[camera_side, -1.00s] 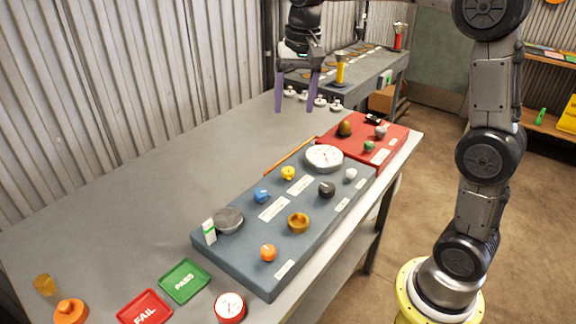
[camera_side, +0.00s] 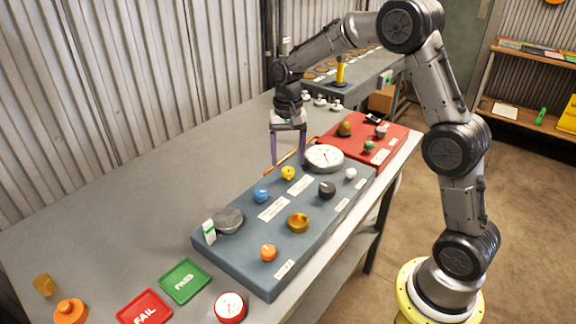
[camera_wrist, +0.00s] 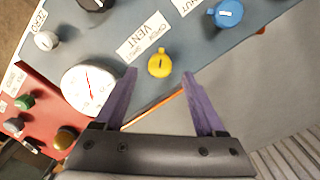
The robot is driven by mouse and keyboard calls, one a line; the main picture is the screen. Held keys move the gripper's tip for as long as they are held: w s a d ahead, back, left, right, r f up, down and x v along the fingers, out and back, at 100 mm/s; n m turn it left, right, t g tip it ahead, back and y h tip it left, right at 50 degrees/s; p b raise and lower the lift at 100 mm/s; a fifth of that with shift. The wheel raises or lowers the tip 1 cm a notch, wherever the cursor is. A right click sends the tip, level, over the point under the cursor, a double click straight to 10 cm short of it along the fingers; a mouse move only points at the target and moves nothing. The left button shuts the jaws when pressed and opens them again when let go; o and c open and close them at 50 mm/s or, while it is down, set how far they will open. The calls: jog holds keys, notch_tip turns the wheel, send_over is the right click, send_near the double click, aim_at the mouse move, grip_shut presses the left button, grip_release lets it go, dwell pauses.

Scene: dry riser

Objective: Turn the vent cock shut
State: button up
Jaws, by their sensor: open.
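The vent cock is a small yellow knob (camera_side: 288,173) on the blue-grey panel (camera_side: 241,262). In the wrist view the yellow knob (camera_wrist: 160,64) sits beside a white label reading VENT (camera_wrist: 144,36), with a dark mark on its top that runs roughly up and down the picture. My gripper (camera_side: 289,164) is open and empty, fingers pointing down, above and near the yellow knob. In the wrist view its purple fingers (camera_wrist: 159,75) lie to either side of and just short of the knob. I see no contact with it.
A white dial gauge (camera_side: 323,157) stands close to the right of the yellow knob. A blue knob (camera_side: 261,195) and a black knob (camera_side: 327,189) are also near. An orange pencil-like rod (camera_side: 285,160) lies behind the panel. The bench (camera_side: 120,200) to the left is mostly clear.

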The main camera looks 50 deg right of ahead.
aim_at(288, 169)
jog(key=shift+f, duration=1.8)
grip_shut()
